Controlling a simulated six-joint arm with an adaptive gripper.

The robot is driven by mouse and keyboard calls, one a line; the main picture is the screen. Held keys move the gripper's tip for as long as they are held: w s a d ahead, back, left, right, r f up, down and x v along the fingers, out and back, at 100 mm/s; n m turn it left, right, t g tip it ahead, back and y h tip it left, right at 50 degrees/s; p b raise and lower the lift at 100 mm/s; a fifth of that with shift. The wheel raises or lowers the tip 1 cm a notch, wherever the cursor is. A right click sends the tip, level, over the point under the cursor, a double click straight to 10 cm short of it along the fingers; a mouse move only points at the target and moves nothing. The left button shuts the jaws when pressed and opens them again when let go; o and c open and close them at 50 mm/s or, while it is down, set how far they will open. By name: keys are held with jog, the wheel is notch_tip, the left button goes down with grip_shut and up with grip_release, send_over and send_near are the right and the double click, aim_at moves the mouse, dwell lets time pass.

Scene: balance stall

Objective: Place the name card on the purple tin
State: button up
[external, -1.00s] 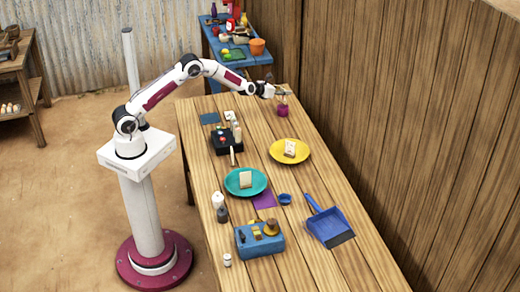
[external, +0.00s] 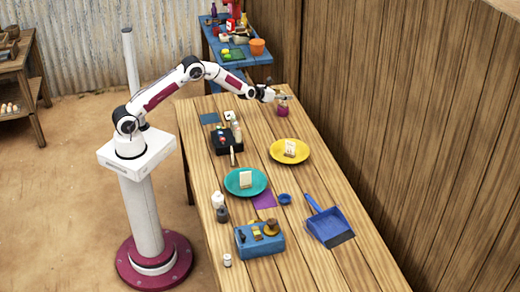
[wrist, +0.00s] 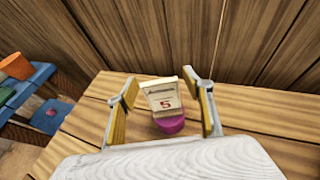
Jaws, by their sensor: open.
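The purple tin (external: 283,111) stands near the far end of the wooden table; it also shows in the wrist view (wrist: 170,125). A cream card (wrist: 161,97) with a dark line of print and a red 5 stands at the tin's top, leaning slightly. It appears to rest on the tin, though the contact is hard to see. My gripper (wrist: 164,98) is open, with one finger on each side of the card and gaps between. In the external view my gripper (external: 284,97) is right above the tin, and the card is too small to make out.
A yellow plate (external: 303,159) and a teal plate (external: 232,190) each hold a pale card. A black tray (external: 222,148), blue box (external: 264,246), blue dustpan (external: 331,230) and small blue bowl (external: 285,199) stand nearer. The plank wall (external: 400,100) runs along the right.

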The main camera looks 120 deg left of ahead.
jog(key=shift+r, duration=0.15)
jog(key=v, duration=1.2)
dwell(0.7)
dwell(0.5)
jog(key=shift+r, duration=0.1)
